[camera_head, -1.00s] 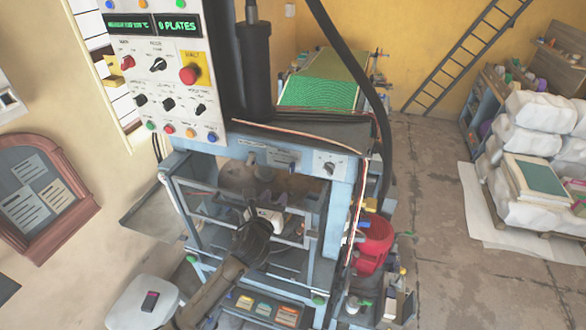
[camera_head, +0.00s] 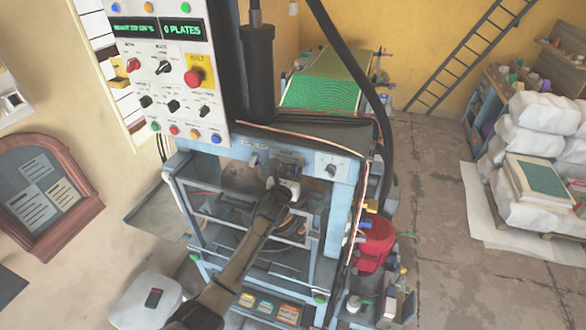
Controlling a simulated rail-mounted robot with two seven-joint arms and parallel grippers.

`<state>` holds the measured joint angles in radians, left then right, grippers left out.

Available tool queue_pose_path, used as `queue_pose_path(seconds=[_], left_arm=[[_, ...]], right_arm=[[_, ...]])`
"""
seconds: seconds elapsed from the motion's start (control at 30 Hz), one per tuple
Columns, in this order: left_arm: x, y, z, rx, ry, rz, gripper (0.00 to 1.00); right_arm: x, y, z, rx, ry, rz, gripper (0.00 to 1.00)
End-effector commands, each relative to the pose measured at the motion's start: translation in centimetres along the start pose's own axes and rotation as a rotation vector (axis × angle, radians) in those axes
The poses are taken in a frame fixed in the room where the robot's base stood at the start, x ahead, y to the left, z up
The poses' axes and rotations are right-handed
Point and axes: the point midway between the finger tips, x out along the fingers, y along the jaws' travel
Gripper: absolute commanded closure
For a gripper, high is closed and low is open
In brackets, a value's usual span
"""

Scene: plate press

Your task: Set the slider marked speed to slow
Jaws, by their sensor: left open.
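The light blue press (camera_head: 345,190) stands in the middle of the view. On its front upper beam is a small dark-grey slider unit (camera_head: 290,159); its label is too small to read and its lower part is partly hidden by my gripper, so I cannot tell its setting. My left arm rises from the bottom, and its left gripper (camera_head: 287,180), a white-and-dark hand, is just below this unit. The jaws are open, with no thing visible between them. I cannot tell whether they touch the unit. My right gripper is out of view.
A round knob (camera_head: 331,170) sits right of the slider unit on the same beam. A control box (camera_head: 170,75) with knobs and a red button hangs at the upper left. A black hose (camera_head: 350,75) curves down behind the beam's right end.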

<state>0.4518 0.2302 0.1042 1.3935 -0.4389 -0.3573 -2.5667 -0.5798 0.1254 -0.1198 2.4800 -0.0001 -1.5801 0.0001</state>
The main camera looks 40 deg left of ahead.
Motion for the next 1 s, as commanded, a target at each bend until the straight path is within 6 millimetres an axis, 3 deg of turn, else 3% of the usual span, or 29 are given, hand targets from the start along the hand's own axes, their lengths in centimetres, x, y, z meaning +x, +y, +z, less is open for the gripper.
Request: queue_pose_path(seconds=[0.2, 0.6, 1.0], left_arm=[[1.2, 0.0, 0.0, -0.001, 0.000, 0.000, 0.60], [1.5, 0.0, 0.0, -0.001, 0.001, 0.000, 0.60], [1.5, 0.0, 0.0, -0.001, 0.001, 0.000, 0.97]], right_arm=[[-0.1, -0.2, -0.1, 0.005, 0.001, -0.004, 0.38], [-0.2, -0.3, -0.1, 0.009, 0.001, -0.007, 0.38], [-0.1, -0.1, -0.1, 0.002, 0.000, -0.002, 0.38]])
